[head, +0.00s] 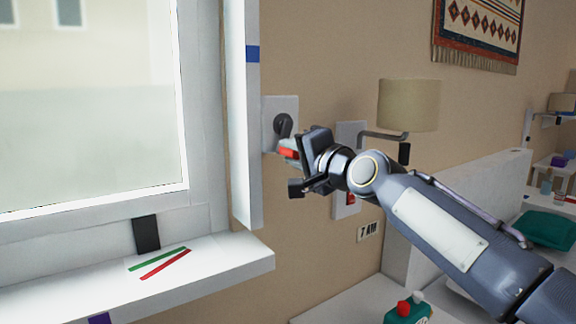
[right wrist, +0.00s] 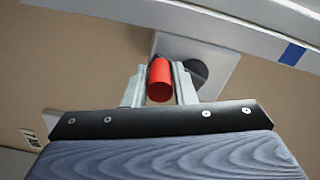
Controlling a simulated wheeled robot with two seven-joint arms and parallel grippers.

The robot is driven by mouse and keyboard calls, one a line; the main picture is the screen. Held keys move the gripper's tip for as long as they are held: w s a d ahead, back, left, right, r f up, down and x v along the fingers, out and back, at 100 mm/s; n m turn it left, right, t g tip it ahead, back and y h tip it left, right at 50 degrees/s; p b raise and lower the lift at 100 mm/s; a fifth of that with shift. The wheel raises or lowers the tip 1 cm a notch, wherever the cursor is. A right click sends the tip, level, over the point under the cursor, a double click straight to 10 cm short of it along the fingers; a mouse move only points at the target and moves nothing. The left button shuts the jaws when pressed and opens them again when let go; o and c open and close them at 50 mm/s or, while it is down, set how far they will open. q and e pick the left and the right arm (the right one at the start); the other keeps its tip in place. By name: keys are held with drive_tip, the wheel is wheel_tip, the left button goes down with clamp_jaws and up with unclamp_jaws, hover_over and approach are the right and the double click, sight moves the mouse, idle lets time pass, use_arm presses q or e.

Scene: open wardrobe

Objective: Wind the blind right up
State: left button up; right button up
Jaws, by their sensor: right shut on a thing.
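The crank's round dark hub (head: 283,123) sits on a white wall plate (head: 271,106) just right of the window frame. My right gripper (head: 287,152) is shut on the crank's red handle (head: 289,148), below the hub. In the right wrist view, the red handle (right wrist: 160,80) stands between the two grey fingers, with the dark hub (right wrist: 198,72) partly hidden behind the right finger. The window pane (head: 90,110) is pale and see-through in its visible part. I cannot make out the blind's lower edge; the window's top is out of view. My left gripper is not in view.
A white upright (head: 242,130) with a blue band stands close left of the crank. The sill (head: 215,258) below carries a green and a red strip. A lamp (head: 408,105) and a switch plate with a red switch (head: 350,198) are on the wall near my right arm.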

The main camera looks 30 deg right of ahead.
drive_tip(key=n+b, duration=0.1)
drive_tip(key=d+f+n+b, duration=0.1)
drive_tip(key=shift+w+d+n, duration=0.15)
drive_tip(key=shift+n, duration=0.25)
drive_tip(key=d+r+n+b, duration=0.3)
drive_tip(key=d+r+n, duration=0.2)
drive_tip(key=n, duration=1.1)
drive_tip(key=a+r+n+p, duration=0.1)
drive_tip(key=a+r+n, duration=0.1)
drive_tip(key=n, duration=0.8)
drive_tip(key=a+r+n+p, duration=0.2)
drive_tip(key=r+n, duration=0.2)
drive_tip(key=n, duration=0.6)
drive_tip(key=shift+a+p, duration=0.3)
drive_tip(key=shift+a, duration=0.1)
